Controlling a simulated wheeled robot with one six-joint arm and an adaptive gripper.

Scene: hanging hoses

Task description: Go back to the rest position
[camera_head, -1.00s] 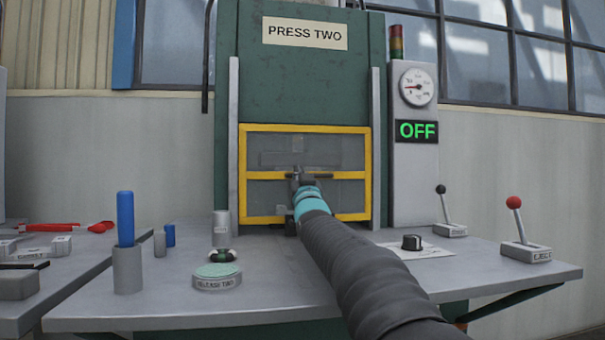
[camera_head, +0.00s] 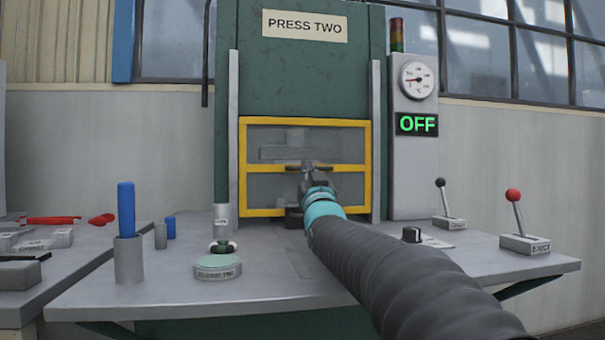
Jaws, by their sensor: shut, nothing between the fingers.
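My gripper (camera_head: 306,168) is at the end of my dark, sleeved arm, in front of the yellow-framed guard of the press. It lies over the guard's middle bar in the picture; I cannot tell whether it touches it. The fingers are small and partly hidden behind the wrist, and they look shut with nothing in them. The press (camera_head: 310,75), a green machine labelled PRESS TWO, stands behind the bench. Its yellow guard (camera_head: 305,121) is down, with a grey handle-like part (camera_head: 286,152) showing behind it.
The grey bench (camera_head: 160,296) carries a round RELEASE TWO button (camera_head: 217,267), a blue rod in a cup (camera_head: 127,210), a black-knob lever (camera_head: 445,203), a red-knob EJECT lever (camera_head: 518,215) and a black dial (camera_head: 411,234). The panel reads OFF (camera_head: 418,124). Open air lies above the bench's left side.

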